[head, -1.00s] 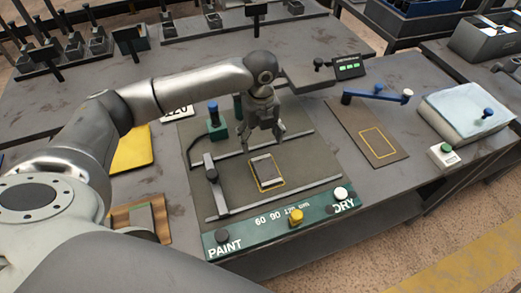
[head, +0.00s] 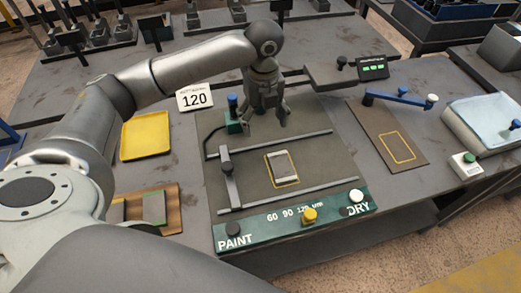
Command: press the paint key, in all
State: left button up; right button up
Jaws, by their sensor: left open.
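The paint key is a dark round button (head: 233,229) at the left end of a green panel (head: 270,228), above the word PAINT. Nothing covers it. My left gripper (head: 268,122) is open and empty. It points down over the far part of the dark board, well away from the paint key. A small grey plate (head: 281,166) lies in a yellow outline on the board. My right gripper is not in view.
A sign reading 120 (head: 195,98), a yellow tray (head: 146,136) and a wooden board (head: 160,207) are at left.

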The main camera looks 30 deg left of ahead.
aim_at(232, 229)
jog(key=u, duration=0.75)
